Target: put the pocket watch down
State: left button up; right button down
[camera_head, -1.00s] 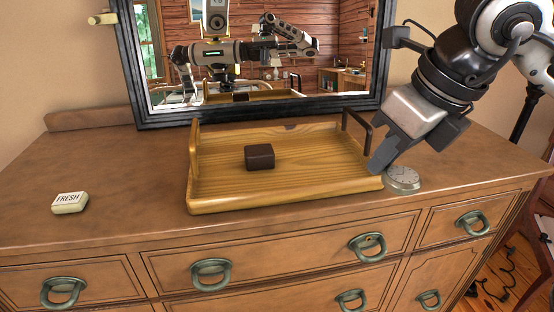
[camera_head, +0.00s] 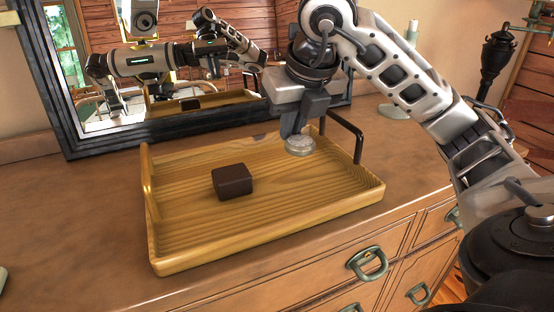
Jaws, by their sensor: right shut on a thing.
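The pocket watch (camera_head: 300,146) is a small round silver case with a pale dial. My right gripper (camera_head: 298,130) is shut on it and holds it over the right back part of the wooden tray (camera_head: 270,233), near the tray's dark right handle. I cannot tell for sure whether the watch touches the tray floor; it looks raised. The gripper's fingers hide the watch's back edge. My left gripper is not directly in view.
A dark brown box (camera_head: 233,181) sits in the tray, left of the watch. The tray stands on a wooden dresser (camera_head: 95,200) with a black-framed mirror (camera_head: 62,90) behind it. The tray's front and right floor is clear. A black lamp stand (camera_head: 495,65) is at the back right.

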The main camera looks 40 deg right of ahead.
send_near(276, 167)
jog(key=shift+w+d+f, duration=0.3)
jog(key=shift+w+f, duration=0.45)
jog(key=shift+f, duration=0.05)
jog(key=shift+s+x, duration=0.15)
jog(key=shift+x, duration=0.85)
jog(key=shift+s+x, duration=0.15)
jog(key=shift+x, duration=0.8)
jog(key=shift+a+f, duration=0.15)
jog(key=shift+f+b, duration=0.1)
jog(key=shift+b, duration=0.25)
jog(key=c, duration=2)
grip_release()
jog(key=shift+f, duration=0.1)
jog(key=o, duration=0.4)
jog(key=shift+o, duration=0.2)
